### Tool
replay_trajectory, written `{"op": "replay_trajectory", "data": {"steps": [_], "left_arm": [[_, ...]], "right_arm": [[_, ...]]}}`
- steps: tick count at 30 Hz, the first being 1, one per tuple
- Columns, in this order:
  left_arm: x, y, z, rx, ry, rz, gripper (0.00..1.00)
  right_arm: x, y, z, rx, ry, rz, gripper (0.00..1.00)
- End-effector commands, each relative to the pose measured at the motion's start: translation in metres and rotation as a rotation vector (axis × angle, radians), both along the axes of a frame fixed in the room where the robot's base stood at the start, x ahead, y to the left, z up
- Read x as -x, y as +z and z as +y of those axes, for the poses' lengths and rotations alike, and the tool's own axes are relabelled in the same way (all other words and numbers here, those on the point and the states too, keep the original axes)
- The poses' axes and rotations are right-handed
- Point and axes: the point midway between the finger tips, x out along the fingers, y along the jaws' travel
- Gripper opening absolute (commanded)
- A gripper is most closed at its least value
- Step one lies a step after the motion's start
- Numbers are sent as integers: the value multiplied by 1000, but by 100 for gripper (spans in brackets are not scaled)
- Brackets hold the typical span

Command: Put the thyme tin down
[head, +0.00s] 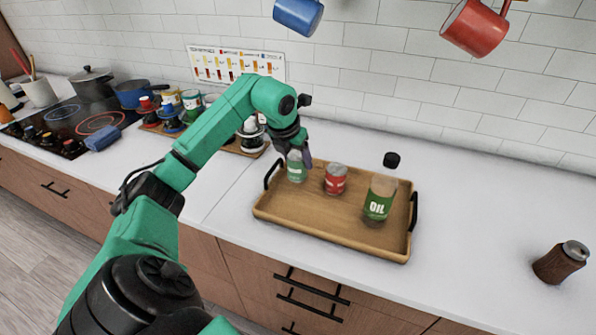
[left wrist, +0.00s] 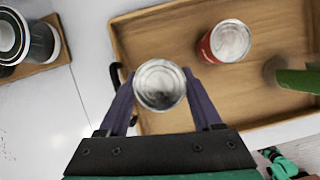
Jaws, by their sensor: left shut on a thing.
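My left gripper (head: 299,154) is shut on a green tin with a pale top, taken as the thyme tin (head: 296,172). The tin is upright at the back left of a wooden tray (head: 315,216) with black handles. In the left wrist view its round silver lid (left wrist: 160,85) shows between the two fingers, over the tray's left end. I cannot tell whether its base touches the tray floor. The label is too small to read. My right gripper is not in view.
A red tin (head: 335,181) and a green-labelled oil bottle (head: 380,192) stand on the tray, right of the held tin. The tray's front is bare. Spice jars (head: 250,134) stand behind my arm.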

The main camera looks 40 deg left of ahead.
Motion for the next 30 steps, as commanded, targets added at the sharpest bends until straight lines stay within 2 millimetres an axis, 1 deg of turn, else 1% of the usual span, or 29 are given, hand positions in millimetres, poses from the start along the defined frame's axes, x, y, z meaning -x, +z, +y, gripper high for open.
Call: {"op": "replay_trajectory", "data": {"steps": [3,6,13,16,17,18,19,27,30], "left_arm": [[1,-21,-1,4,-1,4,9],[1,-36,-1,1,-1,3,9],[0,-39,0,1,-1,0,9],[0,-43,0,0,-1,0,9],[0,-43,0,0,-1,0,70],[0,-42,0,0,-1,0,85],[0,-42,0,0,-1,0,96],[0,-41,0,1,-1,1,96],[0,-36,0,1,-1,0,96]], "right_arm": [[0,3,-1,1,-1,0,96],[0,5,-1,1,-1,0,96],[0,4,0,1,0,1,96],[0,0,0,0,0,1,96],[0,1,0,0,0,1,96],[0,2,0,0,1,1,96],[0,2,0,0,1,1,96],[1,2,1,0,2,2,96],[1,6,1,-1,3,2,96]]}}
